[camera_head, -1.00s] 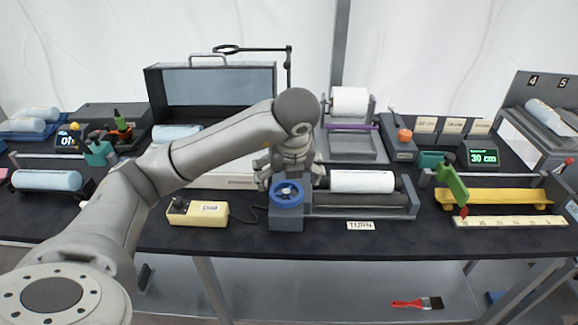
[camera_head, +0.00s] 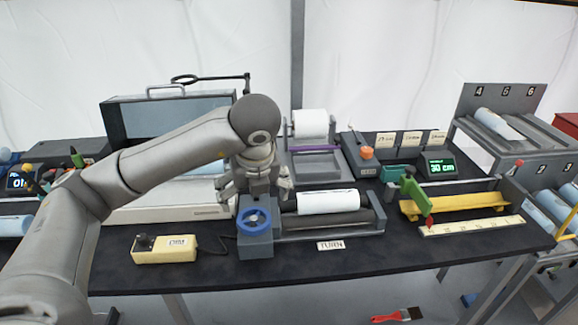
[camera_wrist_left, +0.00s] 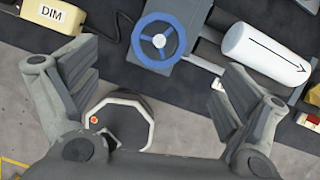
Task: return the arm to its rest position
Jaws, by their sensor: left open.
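My left gripper (camera_head: 254,188) hangs from the arm that comes in from the left, just behind and above the blue handwheel (camera_head: 254,221) of the roller device. In the left wrist view my left gripper (camera_wrist_left: 155,95) has its two fingers spread wide with nothing between them. The blue handwheel (camera_wrist_left: 159,40) shows there beyond the fingers, apart from them. A white roll (camera_head: 328,202) lies on the rollers to the right of the wheel. My right gripper is in neither view.
The yellow DIM box (camera_head: 164,250) with its cable sits left of the wheel. A large open case (camera_head: 170,112) stands behind the arm. A yellow trough (camera_head: 455,206) and a ruler strip (camera_head: 472,227) lie to the right. The front edge near the TURN label (camera_head: 330,246) is clear.

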